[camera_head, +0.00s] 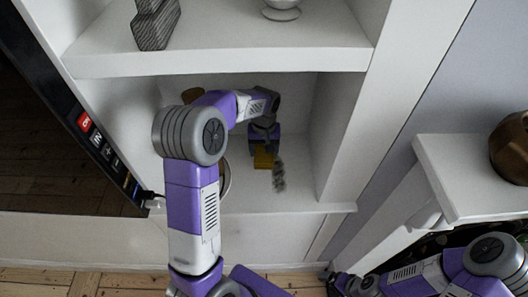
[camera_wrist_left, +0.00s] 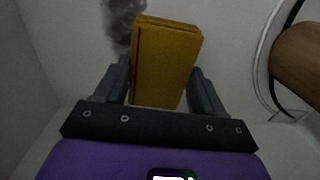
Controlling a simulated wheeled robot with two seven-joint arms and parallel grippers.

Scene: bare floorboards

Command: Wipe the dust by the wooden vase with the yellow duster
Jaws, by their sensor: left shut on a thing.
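My left gripper (camera_head: 264,138) reaches into the lower shelf compartment, shut on the yellow duster (camera_head: 263,158). In the left wrist view the duster (camera_wrist_left: 166,60) stands between the two fingers (camera_wrist_left: 162,85). A dark grey dust patch (camera_head: 278,178) lies on the shelf board beside the duster; it also shows in the left wrist view (camera_wrist_left: 122,20), next to the duster's upper left corner. A brown wooden object (camera_head: 191,95), seemingly the vase, is mostly hidden behind my left arm; its side shows in the left wrist view (camera_wrist_left: 300,65). My right gripper (camera_head: 343,284) is low, its fingers unclear.
A white round-edged object (camera_head: 226,180) stands partly behind my left arm, close to the vase. The upper shelf (camera_head: 230,58) overhangs the compartment, with a grey striped ornament (camera_head: 156,25) on it. A dark screen (camera_head: 60,130) borders the left. A brown round pot (camera_head: 511,148) stands at right.

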